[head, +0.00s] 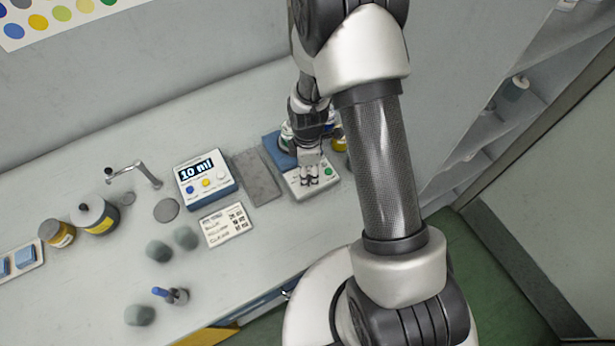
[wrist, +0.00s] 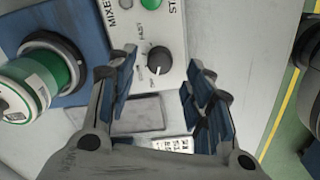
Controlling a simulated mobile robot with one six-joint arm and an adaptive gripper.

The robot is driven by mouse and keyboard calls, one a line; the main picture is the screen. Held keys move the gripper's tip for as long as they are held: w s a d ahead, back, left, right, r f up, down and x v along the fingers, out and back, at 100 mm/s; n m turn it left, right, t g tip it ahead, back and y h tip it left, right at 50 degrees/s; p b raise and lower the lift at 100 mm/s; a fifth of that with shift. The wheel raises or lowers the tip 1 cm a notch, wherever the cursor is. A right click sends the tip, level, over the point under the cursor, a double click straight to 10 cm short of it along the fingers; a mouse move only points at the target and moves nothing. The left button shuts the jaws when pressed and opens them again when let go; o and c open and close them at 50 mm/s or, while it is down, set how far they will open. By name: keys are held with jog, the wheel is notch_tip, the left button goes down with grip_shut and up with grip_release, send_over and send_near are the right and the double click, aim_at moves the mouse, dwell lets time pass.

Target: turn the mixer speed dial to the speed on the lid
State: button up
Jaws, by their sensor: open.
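The mixer speed dial (wrist: 158,60) is a black round knob on the white mixer panel (wrist: 113,42). Small print beside it seems to read "FAST" at one side; the other marks are too small to read surely. A light pointer line shows on the knob, but its exact setting is unclear. My gripper (wrist: 160,68) is open, its blue-padded fingers on either side of the dial, apart from it as far as I can tell. In the head view my gripper (head: 310,176) is over the mixer panel (head: 296,188) and hides the dial. No readable speed on a lid shows.
A green button (wrist: 150,4) is on the panel near the dial. Left are a grey pad (head: 258,178), a printed card (head: 226,224) and a "10 ml" display box (head: 206,180).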

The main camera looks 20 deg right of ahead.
jog(key=shift+f, duration=1.7)
jog(key=shift+c, duration=0.6)
jog(key=c, duration=0.9)
